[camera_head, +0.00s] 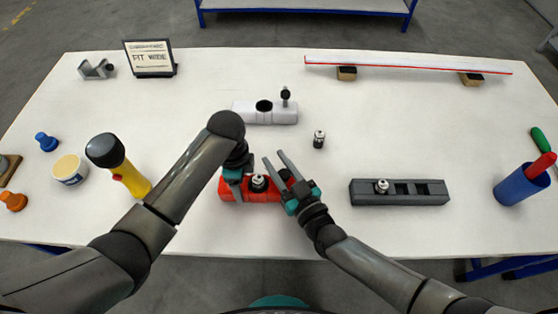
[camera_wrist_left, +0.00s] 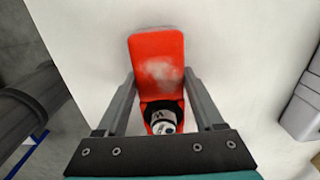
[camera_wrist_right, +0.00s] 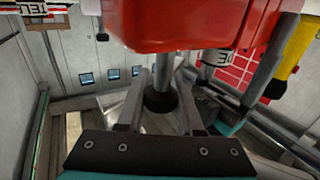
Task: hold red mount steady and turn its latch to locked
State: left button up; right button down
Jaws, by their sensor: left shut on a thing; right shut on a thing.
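The red mount (camera_head: 264,196) lies on the white table in front of me. A silver and black cylinder part sits upright in its black socket; it also shows in the left wrist view (camera_wrist_left: 162,124). My left gripper (camera_head: 237,180) is shut across the red body (camera_wrist_left: 157,65), one finger on each side. My right gripper (camera_head: 274,158) is at the mount's right end. In the right wrist view, the latch is a grey rod with a black knob (camera_wrist_right: 160,102), joined to the red body and held between the right fingers. In the head view the latch is mostly hidden.
A white mount (camera_head: 250,112) with an upright latch stands behind, and a loose silver part (camera_head: 319,139) lies right of it. A dark grey block (camera_head: 415,192) is at right. A yellow flashlight (camera_head: 130,180) stands beside my left arm. A blue cup (camera_head: 520,187) is far right.

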jog(key=n+g+y, duration=0.1)
jog(key=y, duration=0.1)
jog(key=n+g+y, duration=0.2)
jog(key=shift+s+a+g, duration=0.2)
jog(key=shift+a+g, duration=0.1)
jog(key=shift+a, duration=0.05)
jog(key=shift+s+a+n+g+y, duration=0.15)
jog(key=shift+s+n+g+y, duration=0.1)
jog(key=shift+n+g+y, duration=0.75)
jog(key=shift+s+a+n+g+y, duration=0.2)
jog(key=shift+n+g+y, duration=0.5)
jog(key=shift+n+g, duration=0.45)
jog(key=shift+s+g, duration=0.1)
jog(key=shift+g, duration=0.25)
jog(key=c, duration=0.5)
grip_release()
jog(key=shift+c, duration=0.2)
jog(key=shift+d, duration=0.15)
jog(key=v, duration=1.1)
jog(key=shift+d, duration=0.4)
